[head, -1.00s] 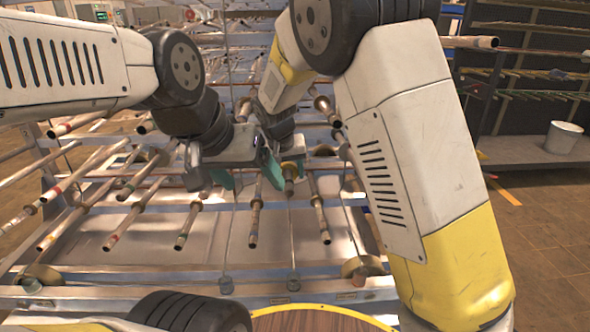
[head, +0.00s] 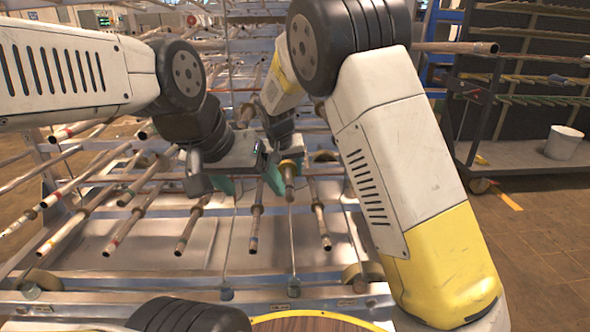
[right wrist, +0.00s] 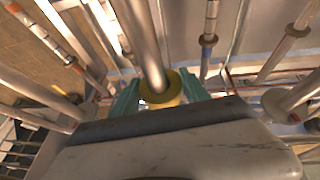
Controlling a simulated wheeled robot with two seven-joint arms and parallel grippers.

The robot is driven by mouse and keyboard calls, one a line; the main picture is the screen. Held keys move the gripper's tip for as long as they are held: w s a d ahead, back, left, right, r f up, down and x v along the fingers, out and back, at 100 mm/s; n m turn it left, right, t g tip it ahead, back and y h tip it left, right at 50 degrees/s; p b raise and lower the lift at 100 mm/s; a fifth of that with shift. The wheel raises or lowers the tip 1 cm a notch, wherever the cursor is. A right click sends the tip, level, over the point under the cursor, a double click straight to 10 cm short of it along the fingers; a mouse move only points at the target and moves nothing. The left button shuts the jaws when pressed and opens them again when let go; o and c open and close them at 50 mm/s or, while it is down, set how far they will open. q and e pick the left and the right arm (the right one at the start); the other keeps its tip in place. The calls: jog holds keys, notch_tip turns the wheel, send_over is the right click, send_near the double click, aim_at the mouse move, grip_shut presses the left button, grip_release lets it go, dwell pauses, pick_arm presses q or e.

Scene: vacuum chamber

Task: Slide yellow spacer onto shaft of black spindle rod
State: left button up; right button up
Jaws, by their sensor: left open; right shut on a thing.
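The yellow spacer (head: 289,161) is a ring at the rod rack. My right gripper (head: 287,167) is shut on it, and its teal fingers show on both sides of the ring in the right wrist view (right wrist: 158,96). A grey metallic rod (right wrist: 139,38) runs down to the centre of the ring there, and the ring appears to be around it. In the head view a dark-tipped rod end (head: 290,189) sticks out below the spacer. I cannot tell for certain which rod is the black spindle. My left gripper (head: 244,181) is open and empty, just left of the right one.
Several rods with collars stick out of the rack (head: 318,215) close around both grippers. The rack's metal front rail (head: 190,296) lies nearer to me. A dark shelf cart with a white bucket (head: 564,142) stands at the right, with open floor before it.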

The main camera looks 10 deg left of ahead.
aim_at(290, 181)
jog(key=shift+w+a+f, duration=0.1)
jog(key=shift+w+a, duration=0.1)
jog(key=shift+w, duration=0.65)
jog(key=shift+w+a+f, duration=0.1)
jog(key=shift+w+a, duration=0.05)
jog(key=shift+w, duration=0.7)
jog(key=shift+w, duration=0.15)
jog(key=shift+w+a+f, duration=0.1)
jog(key=shift+w+a, duration=0.05)
jog(key=shift+w, duration=0.45)
jog(key=shift+w+a, duration=0.15)
jog(key=shift+w, duration=0.45)
jog(key=o, duration=1.4)
jog(key=shift+o, duration=0.2)
jog(key=r, duration=0.3)
jog(key=shift+s+r, duration=0.2)
jog(key=shift+r, duration=0.2)
jog(key=s+d, duration=0.1)
jog(key=s, duration=0.3)
jog(key=s+d, duration=0.1)
jog(key=s, duration=0.4)
jog(key=s+d+r, duration=0.1)
jog(key=s, duration=0.4)
jog(key=shift+s+r, duration=0.1)
jog(key=shift+s, duration=0.1)
jog(key=shift+s+d, duration=0.15)
jog(key=shift+s, duration=0.3)
